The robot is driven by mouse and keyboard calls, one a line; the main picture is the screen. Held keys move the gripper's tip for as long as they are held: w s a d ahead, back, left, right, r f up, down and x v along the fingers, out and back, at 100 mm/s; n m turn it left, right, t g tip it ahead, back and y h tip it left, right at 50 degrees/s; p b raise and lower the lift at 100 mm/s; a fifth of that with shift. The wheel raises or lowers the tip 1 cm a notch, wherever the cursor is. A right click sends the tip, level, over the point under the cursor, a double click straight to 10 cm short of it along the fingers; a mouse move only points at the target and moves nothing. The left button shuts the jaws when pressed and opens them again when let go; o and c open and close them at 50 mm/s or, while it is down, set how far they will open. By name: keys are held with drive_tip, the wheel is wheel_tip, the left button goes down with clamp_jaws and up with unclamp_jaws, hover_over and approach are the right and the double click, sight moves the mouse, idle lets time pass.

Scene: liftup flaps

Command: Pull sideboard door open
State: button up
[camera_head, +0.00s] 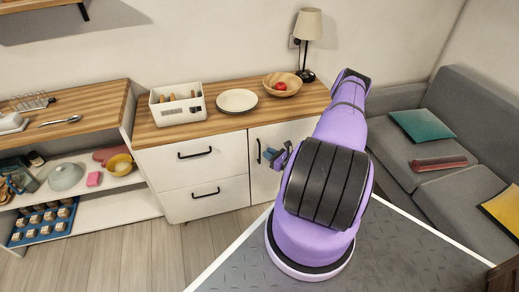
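The white sideboard (152,135) with a wooden top stands against the wall in the head view. Its door (263,184) is the right-hand front panel and looks shut. A dark vertical handle (259,151) sits near the door's left edge. My purple arm covers the right part of the door. My gripper (270,154) is small and partly hidden by the arm; its tips are just right of the handle. I cannot tell whether it touches the handle or how far the fingers are apart.
Two drawers (205,172) are left of the door. A white box (177,104), plates (237,100), a wooden bowl (283,83) and a lamp (307,40) stand on top. A grey sofa (410,148) is at right. Open floor (110,255) lies in front of the drawers.

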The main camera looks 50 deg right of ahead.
drive_tip(key=shift+w+a, duration=0.15)
drive_tip(key=shift+w, duration=2.65)
clamp_jaws()
